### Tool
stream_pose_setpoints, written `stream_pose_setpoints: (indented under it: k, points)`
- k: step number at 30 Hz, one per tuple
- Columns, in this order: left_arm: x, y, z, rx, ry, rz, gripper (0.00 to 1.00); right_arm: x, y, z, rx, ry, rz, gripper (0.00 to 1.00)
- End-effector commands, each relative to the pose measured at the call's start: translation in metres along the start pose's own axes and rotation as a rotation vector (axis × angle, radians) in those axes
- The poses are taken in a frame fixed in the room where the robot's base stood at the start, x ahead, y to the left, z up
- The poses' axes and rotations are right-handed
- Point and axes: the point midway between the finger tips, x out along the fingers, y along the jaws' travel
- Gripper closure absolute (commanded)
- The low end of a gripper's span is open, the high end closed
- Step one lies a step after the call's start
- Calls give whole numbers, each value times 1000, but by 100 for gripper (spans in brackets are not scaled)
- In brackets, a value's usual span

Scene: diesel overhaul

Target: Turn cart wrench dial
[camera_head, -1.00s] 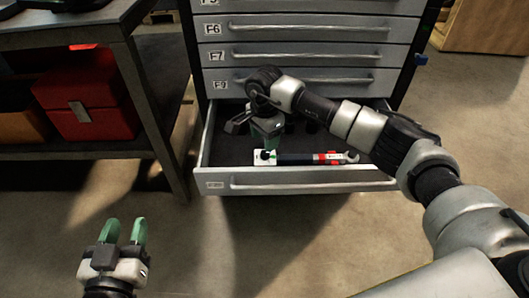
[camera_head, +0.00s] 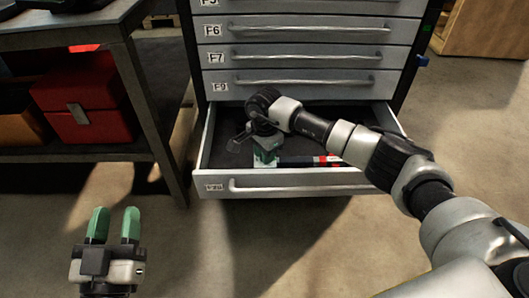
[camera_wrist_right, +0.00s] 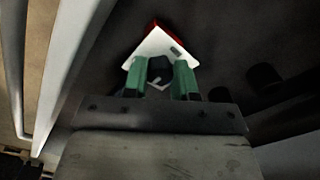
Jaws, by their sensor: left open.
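The wrench (camera_head: 310,160) lies in the open bottom drawer, with a dark shaft and red and white bands. My right arm hides its right end in the head view. At its left end is a white plate (camera_head: 264,162), partly covered by my right gripper (camera_head: 265,155). In the right wrist view the white plate (camera_wrist_right: 166,47) has a red edge, and a dark round knob (camera_wrist_right: 159,66) sits between the green fingers of my right gripper (camera_wrist_right: 159,78). I cannot tell whether they press on it. My left gripper (camera_head: 113,225) is open and empty above the floor.
The drawer front (camera_head: 290,183) and side walls surround the wrench. Closed drawers (camera_head: 300,55) rise behind it. The floor in front is clear.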

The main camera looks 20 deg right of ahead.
Motion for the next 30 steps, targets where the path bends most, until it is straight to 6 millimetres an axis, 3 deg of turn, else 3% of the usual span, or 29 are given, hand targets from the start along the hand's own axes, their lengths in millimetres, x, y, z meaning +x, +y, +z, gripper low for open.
stream_pose_setpoints:
  k: [1, 3, 13, 23, 30]
  points:
    - [0, 0, 0, 0, 0, 0, 57, 0, 0, 0, 0, 0, 0, 87]
    - [0, 0, 0, 0, 0, 0, 57, 0, 0, 0, 0, 0, 0, 97]
    - [0, -1, 4, 1, -46, -2, 57, -1, 0, 0, 50, 0, -1, 97]
    - [-9, -6, 31, 7, -284, -15, 57, -3, -1, 0, 279, 1, -1, 97]
    - [-26, -12, 56, 11, -522, -30, 57, -3, -1, 0, 508, 0, 0, 97]
